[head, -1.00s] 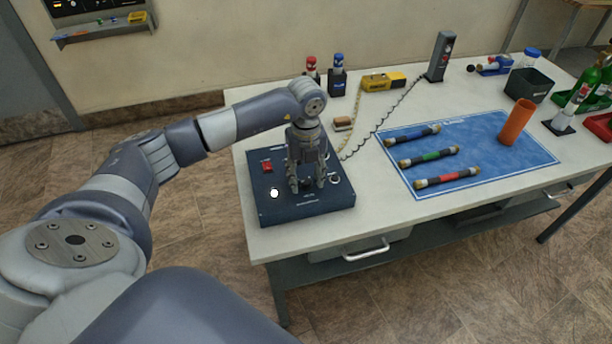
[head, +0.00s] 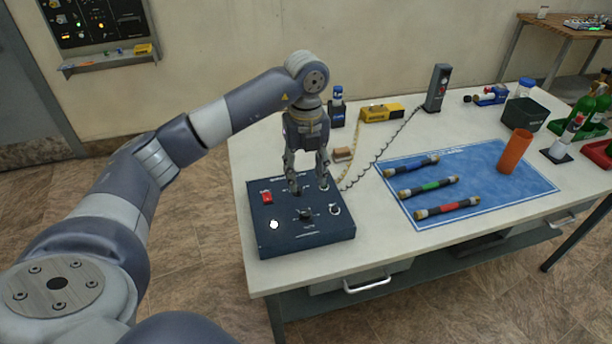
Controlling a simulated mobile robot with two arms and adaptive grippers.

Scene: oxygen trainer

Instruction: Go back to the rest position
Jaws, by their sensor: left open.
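My left gripper (head: 309,189) points down above the dark blue control box (head: 300,241) at the table's left end. Its fingers are apart with nothing between them, and they look clear of the panel. On the box are a red switch (head: 267,197), a lit white lamp (head: 274,225) and a black knob (head: 305,214). My right gripper is not in view.
The white table (head: 370,225) holds a blue mat (head: 515,190) with several banded tubes and an orange cup (head: 514,151). A yellow device (head: 381,112), a grey handset stand (head: 437,88) and a coiled cord lie behind. A dark bin (head: 523,113) and green bottles (head: 587,110) stand right.

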